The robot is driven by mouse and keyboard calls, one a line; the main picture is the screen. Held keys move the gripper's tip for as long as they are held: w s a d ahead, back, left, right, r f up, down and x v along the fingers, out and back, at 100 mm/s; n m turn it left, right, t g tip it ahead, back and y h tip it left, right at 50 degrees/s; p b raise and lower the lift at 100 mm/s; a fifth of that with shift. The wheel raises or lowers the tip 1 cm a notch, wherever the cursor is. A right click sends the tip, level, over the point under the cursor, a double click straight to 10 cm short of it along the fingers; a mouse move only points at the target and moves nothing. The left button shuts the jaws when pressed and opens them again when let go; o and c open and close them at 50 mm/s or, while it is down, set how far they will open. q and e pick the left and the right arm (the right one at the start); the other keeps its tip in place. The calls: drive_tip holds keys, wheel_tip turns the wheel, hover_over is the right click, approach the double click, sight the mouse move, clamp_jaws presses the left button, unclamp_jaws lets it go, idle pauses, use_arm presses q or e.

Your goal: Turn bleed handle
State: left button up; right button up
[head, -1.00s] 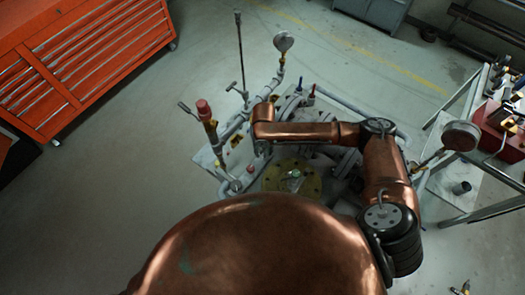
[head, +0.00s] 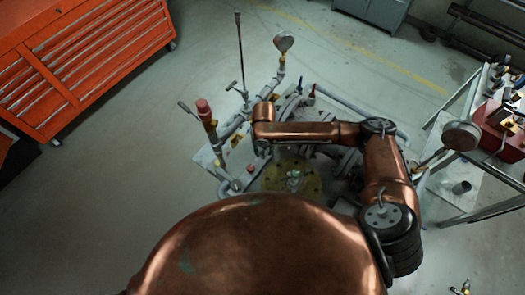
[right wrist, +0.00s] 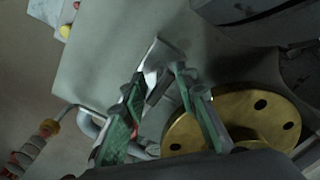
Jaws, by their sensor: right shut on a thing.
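My right arm reaches over the pipe assembly in the head view. Its gripper (head: 260,150) points down beside the pipework, mostly hidden below my wrist. In the right wrist view my right gripper (right wrist: 158,74) has green-padded fingers on either side of a pale grey metal lever, the bleed handle (right wrist: 163,54). The gripper is shut on it. The handle's far end shows beyond the fingertips; its base is hidden. The yellow round flange (head: 306,176) is to the right of the gripper, and it also shows in the right wrist view (right wrist: 245,108). My left gripper is not in view.
A red-capped fitting (head: 203,108) and a gauge (head: 284,41) stand up from the assembly. Pipes crowd the gripper; a bent pipe (right wrist: 80,113) lies to its left in the wrist view. An orange tool cabinet (head: 85,60) stands at upper left.

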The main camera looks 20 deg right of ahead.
drive_tip(key=o, duration=1.2)
drive_tip(key=shift+r, duration=0.1)
wheel_tip(320, 180, up, 12)
drive_tip(key=shift+f, duration=0.1)
